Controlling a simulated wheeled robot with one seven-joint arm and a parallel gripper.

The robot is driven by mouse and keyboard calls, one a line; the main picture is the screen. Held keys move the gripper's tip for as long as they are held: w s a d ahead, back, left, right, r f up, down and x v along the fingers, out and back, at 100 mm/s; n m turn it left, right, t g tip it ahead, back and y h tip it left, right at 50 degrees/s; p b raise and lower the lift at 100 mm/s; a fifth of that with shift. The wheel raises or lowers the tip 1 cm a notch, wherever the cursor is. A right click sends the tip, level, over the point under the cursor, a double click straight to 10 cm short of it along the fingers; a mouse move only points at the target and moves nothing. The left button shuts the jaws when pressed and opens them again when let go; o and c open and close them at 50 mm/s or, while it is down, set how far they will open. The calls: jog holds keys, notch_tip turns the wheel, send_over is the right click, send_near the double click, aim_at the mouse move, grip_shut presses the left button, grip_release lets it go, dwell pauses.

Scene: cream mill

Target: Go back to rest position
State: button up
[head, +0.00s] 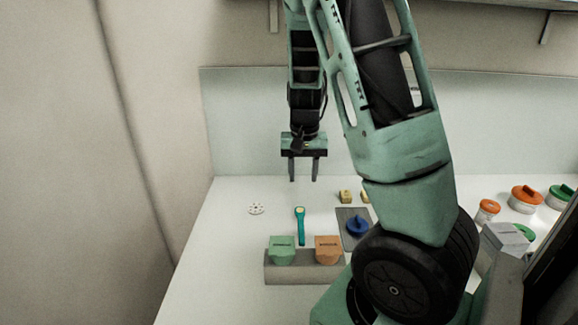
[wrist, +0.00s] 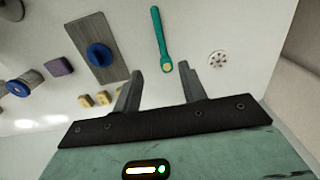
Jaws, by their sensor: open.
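My gripper (head: 304,170) hangs pointing down over the back of the white table in the head view. Its two fingers are apart with nothing between them. The fingers also show in the wrist view (wrist: 162,82), open and empty. A teal stick with a pale yellow end (head: 300,225) lies on the table in front of the gripper, clear of it. It also shows in the wrist view (wrist: 158,35). My arm hides part of the table's middle and right.
A grey block (head: 305,272) holds a green and an orange piece at the front. A small white perforated disc (head: 256,208) lies at left. A grey board (head: 344,216) bears a blue knobbed piece (head: 357,226). Yellow blocks (head: 345,196) lie behind it. Lidded jars (head: 526,198) stand at right.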

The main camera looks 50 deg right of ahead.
jog(key=shift+r, duration=0.15)
jog(key=s+a+r+n+y+b, duration=0.15)
jog(key=a+n, duration=0.75)
jog(key=a, duration=1.6)
jog(key=s+a+r+n, duration=0.1)
jog(key=s+a+n, duration=0.7)
jog(key=s+a, duration=0.6)
jog(key=shift+s+r+n+h+b, duration=0.15)
jog(key=shift+r+n+h+b, duration=0.05)
jog(key=shift+n+h+b, duration=0.2)
